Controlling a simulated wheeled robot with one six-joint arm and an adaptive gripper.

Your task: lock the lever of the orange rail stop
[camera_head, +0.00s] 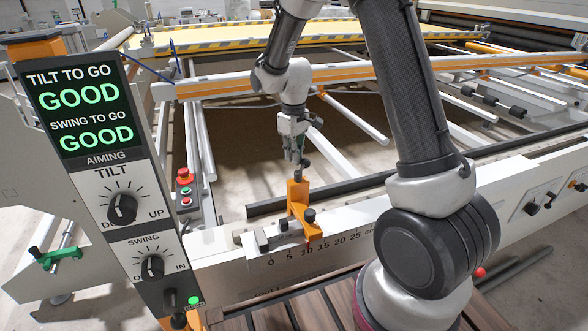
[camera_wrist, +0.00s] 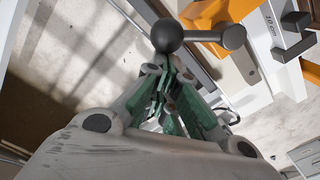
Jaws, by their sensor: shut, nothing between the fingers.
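The orange rail stop (camera_head: 298,203) sits on the white rail, near the 10 mark of its cm scale. A dark lever with a ball end (camera_head: 303,174) stands up at its top, and a dark knob (camera_head: 310,215) is on its front. In the wrist view the lever's black ball (camera_wrist: 167,36) and short arm show large in front of the orange body (camera_wrist: 212,13). My gripper (camera_head: 293,158) points down just above the stop, close to the ball. Its green-padded fingers (camera_wrist: 165,88) are shut and empty; whether they touch the lever I cannot tell.
The white scaled rail (camera_head: 350,239) carries a grey block (camera_head: 256,241) left of the stop. A panel (camera_head: 85,110) at left reads GOOD for tilt and swing, with red and green buttons (camera_head: 184,176) beside it. An orange-striped beam (camera_head: 230,88) and rollers lie behind.

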